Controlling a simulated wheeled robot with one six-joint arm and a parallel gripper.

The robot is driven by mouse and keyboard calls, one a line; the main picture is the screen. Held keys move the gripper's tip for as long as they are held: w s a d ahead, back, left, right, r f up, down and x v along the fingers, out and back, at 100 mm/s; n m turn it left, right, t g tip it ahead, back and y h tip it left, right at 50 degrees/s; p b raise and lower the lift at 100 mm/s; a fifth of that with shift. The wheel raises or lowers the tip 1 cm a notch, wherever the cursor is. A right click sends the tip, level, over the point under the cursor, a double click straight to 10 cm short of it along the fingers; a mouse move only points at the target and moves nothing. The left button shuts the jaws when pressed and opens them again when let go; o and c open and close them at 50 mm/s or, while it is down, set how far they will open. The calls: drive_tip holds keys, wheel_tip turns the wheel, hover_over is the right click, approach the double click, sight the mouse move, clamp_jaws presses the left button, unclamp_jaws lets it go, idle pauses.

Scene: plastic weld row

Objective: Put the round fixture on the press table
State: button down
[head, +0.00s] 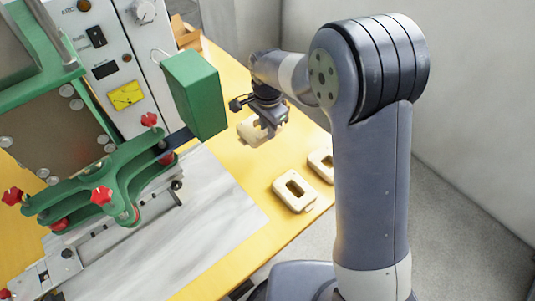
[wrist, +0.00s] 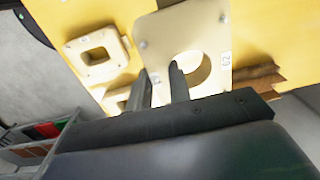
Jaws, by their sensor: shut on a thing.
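The round fixture (head: 248,129) is a cream plate with a round hole; it also shows in the wrist view (wrist: 209,35). My gripper (head: 266,125) is shut on it over the yellow table. In the wrist view the dark fingers (wrist: 163,78) grip its near side, one finger at the hole. I cannot tell clearly how high it is above the table. The press table (head: 205,215) is the grey metal plate at the lower left of the head view, in front of the green press, to the left of my gripper.
Two cream fixtures with rectangular openings lie on the yellow table: one nearer (head: 294,191), one partly hidden by my arm (head: 318,163). A green box (head: 195,95) of the machine stands close left of my gripper. Green clamp arms with red knobs (head: 101,195) overhang the press table.

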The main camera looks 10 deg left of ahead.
wheel_tip(320, 180, down, 13)
drive_tip(key=shift+p, duration=0.5)
drive_tip(key=shift+f, duration=0.15)
drive_tip(key=c, duration=1.3)
unclamp_jaws()
wheel_tip(320, 180, up, 12)
drive_tip(key=shift+r+b, duration=0.15)
drive_tip(key=shift+b, duration=0.55)
